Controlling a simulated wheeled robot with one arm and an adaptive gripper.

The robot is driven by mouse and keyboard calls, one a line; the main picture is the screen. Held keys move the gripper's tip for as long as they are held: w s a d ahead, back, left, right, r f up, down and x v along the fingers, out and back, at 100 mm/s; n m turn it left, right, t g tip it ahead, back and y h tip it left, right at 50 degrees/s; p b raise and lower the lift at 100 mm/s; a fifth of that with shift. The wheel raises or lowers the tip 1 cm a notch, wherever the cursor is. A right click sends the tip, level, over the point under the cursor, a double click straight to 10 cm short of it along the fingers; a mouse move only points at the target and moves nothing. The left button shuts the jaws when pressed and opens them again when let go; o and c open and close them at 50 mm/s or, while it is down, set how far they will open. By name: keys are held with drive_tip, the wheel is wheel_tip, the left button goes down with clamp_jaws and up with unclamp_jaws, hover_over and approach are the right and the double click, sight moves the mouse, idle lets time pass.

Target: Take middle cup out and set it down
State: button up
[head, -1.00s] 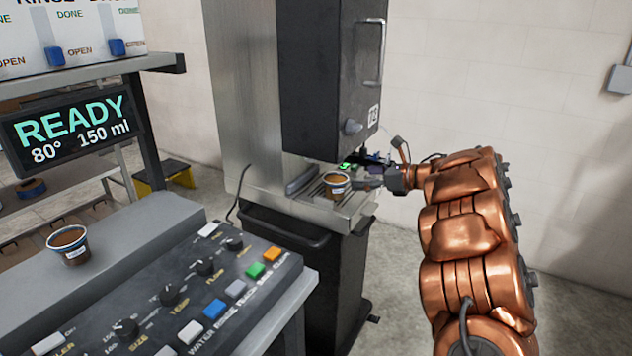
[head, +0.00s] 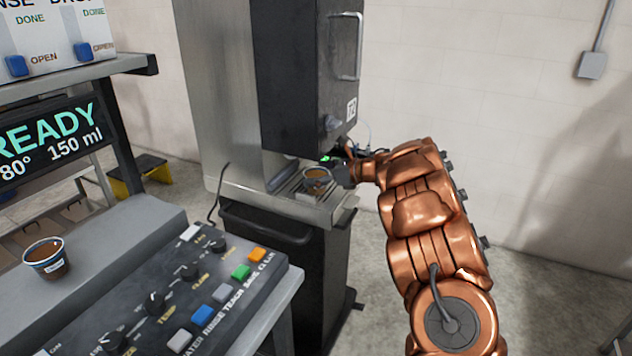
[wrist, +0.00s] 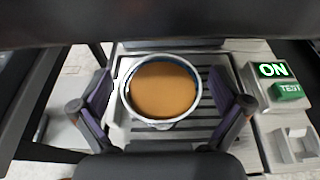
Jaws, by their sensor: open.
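A cup (head: 316,177) full of brown liquid stands upright on the slatted drip tray (head: 331,206) of the dispenser. In the wrist view the cup (wrist: 163,91) is round with a pale rim and sits between the two fingers of my gripper (wrist: 161,112). The fingers are apart, with a gap on each side of the cup. In the head view my gripper (head: 343,175) is at the right side of the cup, and its fingers are too small to make out. Another cup (head: 45,258) of brown liquid stands on the grey ledge at the left.
The dark dispenser housing (head: 305,80) hangs close above the tray. A lit ON sign (wrist: 273,70) and a green TEST button (wrist: 288,91) are right of the tray. A control panel (head: 180,295) with knobs and buttons lies at the front left.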

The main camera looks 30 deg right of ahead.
drive_tip(key=c, duration=1.5)
